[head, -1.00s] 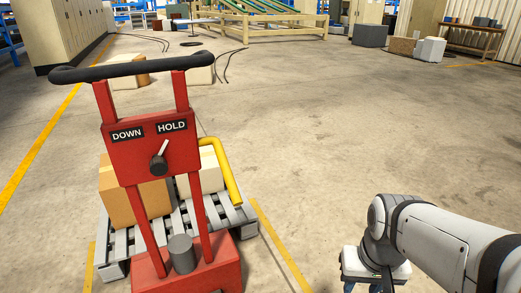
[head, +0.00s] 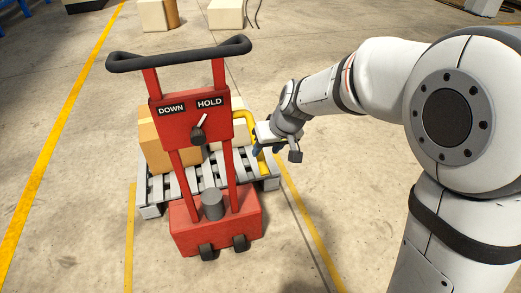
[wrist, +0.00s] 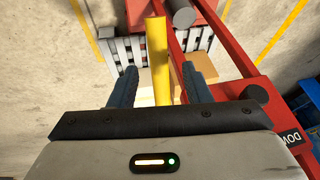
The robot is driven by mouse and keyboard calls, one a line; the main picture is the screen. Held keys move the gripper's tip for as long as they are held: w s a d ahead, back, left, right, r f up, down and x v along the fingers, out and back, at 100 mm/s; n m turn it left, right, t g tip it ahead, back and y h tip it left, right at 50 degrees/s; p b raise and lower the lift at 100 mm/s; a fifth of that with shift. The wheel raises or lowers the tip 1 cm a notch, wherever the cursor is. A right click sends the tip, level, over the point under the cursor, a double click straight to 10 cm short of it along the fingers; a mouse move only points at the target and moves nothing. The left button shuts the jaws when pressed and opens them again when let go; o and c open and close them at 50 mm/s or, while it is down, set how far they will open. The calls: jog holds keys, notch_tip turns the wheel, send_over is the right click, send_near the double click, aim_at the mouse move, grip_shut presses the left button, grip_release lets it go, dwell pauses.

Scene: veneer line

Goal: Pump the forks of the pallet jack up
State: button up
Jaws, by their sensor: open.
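The red pallet jack (head: 163,136) stands upright with a black handlebar (head: 180,54) on top. Its panel has DOWN and HOLD labels, and the selector knob (head: 198,134) points up toward HOLD. A yellow pump lever (head: 261,166) bends down on the jack's right side. My gripper (head: 266,148) is open at this lever and partly covers it in the head view. In the wrist view the yellow lever (wrist: 158,45) runs between the two open fingers of my gripper (wrist: 160,70), with gaps visible at both sides. The forks are hidden.
A grey slatted pallet (head: 150,209) stands behind the jack, carrying a brown carton (head: 157,148) and a paler box. Yellow floor lines (head: 129,240) run on both sides. More boxes (head: 226,14) stand farther back. The floor around is mostly clear.

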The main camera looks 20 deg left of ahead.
aim_at(262, 157)
jog(key=b+x, duration=0.1)
jog(key=x, duration=0.5)
jog(key=shift+f, duration=0.3)
grip_shut()
